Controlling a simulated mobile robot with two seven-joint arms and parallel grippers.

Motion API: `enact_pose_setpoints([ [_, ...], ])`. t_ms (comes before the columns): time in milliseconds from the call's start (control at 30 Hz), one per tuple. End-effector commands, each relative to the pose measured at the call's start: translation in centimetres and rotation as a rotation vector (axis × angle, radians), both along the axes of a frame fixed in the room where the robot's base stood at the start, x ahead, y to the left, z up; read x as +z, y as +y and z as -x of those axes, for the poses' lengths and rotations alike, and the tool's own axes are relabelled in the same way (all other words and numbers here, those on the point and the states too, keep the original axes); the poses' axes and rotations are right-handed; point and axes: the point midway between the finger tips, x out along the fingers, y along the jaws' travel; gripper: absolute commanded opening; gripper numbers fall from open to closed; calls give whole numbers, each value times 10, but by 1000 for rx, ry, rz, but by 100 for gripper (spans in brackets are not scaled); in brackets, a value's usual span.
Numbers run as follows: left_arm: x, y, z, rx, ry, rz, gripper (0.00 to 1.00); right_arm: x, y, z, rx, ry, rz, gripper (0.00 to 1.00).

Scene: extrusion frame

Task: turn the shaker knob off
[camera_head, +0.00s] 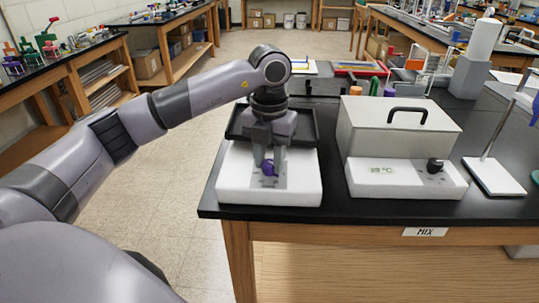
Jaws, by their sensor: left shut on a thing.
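The shaker (240,181) is a white box with a black tray on top, at the left front corner of the black bench. Its purple knob (269,169) is on the grey panel of the sloped front. My left gripper (270,166) points down at the panel and is shut on the knob. The fingers hide part of the knob, and its pointer direction is too small to tell. My right gripper is not in view.
A white water bath (398,131) with a lid handle, a display and a black knob (434,165) stands right of the shaker. A stand with a white base (493,177) is further right. Bottles and racks are behind. The bench front edge (350,214) is clear.

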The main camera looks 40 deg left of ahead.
Motion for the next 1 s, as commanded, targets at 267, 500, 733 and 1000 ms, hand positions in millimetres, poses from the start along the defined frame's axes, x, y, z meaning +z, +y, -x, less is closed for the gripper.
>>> enact_pose_setpoints([
  [267,3,0,-1,258,-4,1,2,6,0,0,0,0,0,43],
  [500,2,1,-1,441,-5,0,2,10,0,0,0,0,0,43],
  [733,2,1,-1,555,-7,1,2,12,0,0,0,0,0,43],
  [1000,2,1,-1,612,-8,2,2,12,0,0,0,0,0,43],
])
